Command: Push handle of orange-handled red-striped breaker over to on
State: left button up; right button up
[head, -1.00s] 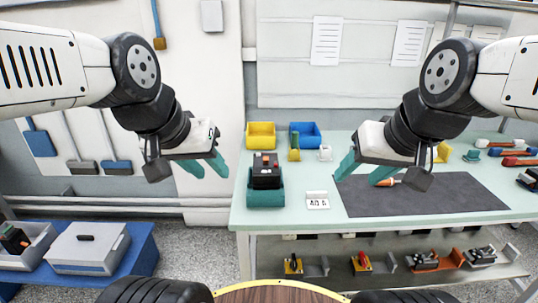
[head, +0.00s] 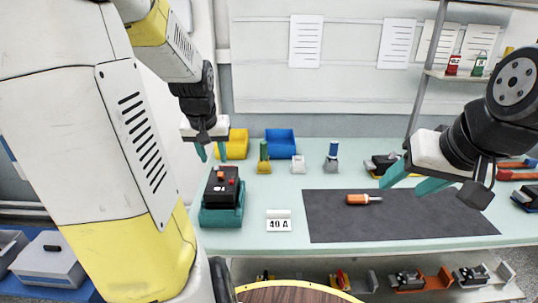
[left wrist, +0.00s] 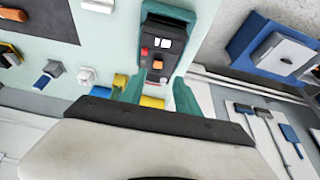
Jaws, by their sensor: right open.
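A black breaker (head: 221,187) sits in a teal holder (head: 221,216) at the left of the bench. It has an orange handle (left wrist: 157,64) and a red part (left wrist: 144,53), with white marks. Which position the handle is in, I cannot tell. My left gripper (head: 212,153) is open and empty, above and behind the breaker. In the left wrist view its teal fingers (left wrist: 158,92) spread to either side of the breaker's near end, apart from it as far as I can see. My right gripper (head: 409,184) is open and empty above the dark mat's right side.
An orange-handled screwdriver (head: 362,199) lies on the dark mat (head: 335,225). Yellow (head: 237,143) and blue (head: 281,142) bins stand at the back. More breakers sit on the lower shelf (head: 440,295).

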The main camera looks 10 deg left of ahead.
aim_at(220, 174)
pick_arm(q)
jog(key=x, duration=0.8)
jog(key=shift+w+d+f, duration=0.15)
jog(key=shift+w, duration=0.35)
jog(key=shift+c, duration=0.5)
grip_shut()
